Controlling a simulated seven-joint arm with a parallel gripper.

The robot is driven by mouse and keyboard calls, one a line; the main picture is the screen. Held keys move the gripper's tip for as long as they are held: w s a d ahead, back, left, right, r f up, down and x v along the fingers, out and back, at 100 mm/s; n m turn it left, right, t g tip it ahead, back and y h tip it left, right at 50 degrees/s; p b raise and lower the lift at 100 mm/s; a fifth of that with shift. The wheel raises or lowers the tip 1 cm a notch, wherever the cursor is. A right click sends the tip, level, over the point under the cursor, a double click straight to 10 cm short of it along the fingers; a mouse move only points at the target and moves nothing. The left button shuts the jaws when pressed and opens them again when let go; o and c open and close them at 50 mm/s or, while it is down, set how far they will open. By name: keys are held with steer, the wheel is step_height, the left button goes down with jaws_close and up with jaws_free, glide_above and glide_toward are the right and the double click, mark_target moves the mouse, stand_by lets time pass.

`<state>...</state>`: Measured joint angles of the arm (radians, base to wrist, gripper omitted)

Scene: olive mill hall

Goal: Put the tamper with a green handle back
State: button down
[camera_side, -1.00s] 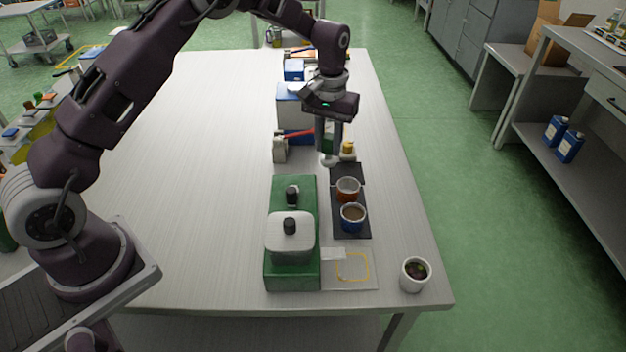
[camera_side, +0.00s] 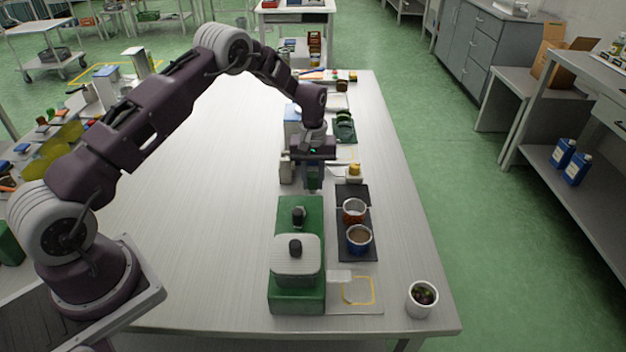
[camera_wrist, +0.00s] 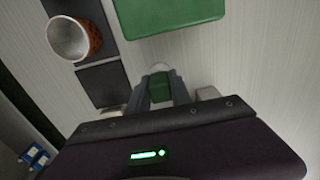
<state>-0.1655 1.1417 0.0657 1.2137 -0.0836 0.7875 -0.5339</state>
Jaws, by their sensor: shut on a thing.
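My gripper (camera_side: 313,183) is shut on the tamper with a green handle. In the wrist view the green handle (camera_wrist: 159,88) sits between the two fingers of my gripper (camera_wrist: 161,82), with a pale round end (camera_wrist: 160,68) beyond it. In the side view the fingers largely hide the tamper. My gripper is behind the green box (camera_side: 313,215) and left of the dark mat (camera_side: 343,251). I cannot tell whether the tamper touches the table.
An orange cup (camera_side: 354,210) and a blue cup (camera_side: 359,240) stand on the dark mat. A yellow-capped jar (camera_side: 354,175) is right of my gripper. A yellow-outlined plate (camera_side: 335,300) and white cup (camera_side: 422,300) are near the front.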

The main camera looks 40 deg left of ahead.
steer(key=c, duration=1.2)
jaws_free()
steer(key=shift+f, duration=0.15)
steer(key=shift+o, duration=0.2)
steer(key=s+d+r+m+t, duration=0.1)
steer(key=s+d+r, duration=0.15)
steer(key=r, duration=0.95)
steer(key=s+d+r+m, duration=0.1)
steer(key=s+r, duration=0.2)
steer(key=r, duration=0.9)
steer(key=s+d+r+m+t, duration=0.2)
steer(key=s+d+r, duration=0.1)
steer(key=s+r, duration=0.7)
steer(key=s+d+f+m+t, duration=0.1)
steer(key=s+m, duration=0.1)
steer(key=s, duration=0.8)
steer(key=s+d+f+m+t, duration=0.1)
steer(key=s+d+m, duration=0.1)
steer(key=s, duration=0.9)
steer(key=shift+d+f+m+t, duration=0.25)
steer(key=shift+d+m+t, duration=0.05)
steer(key=shift+m, duration=0.2)
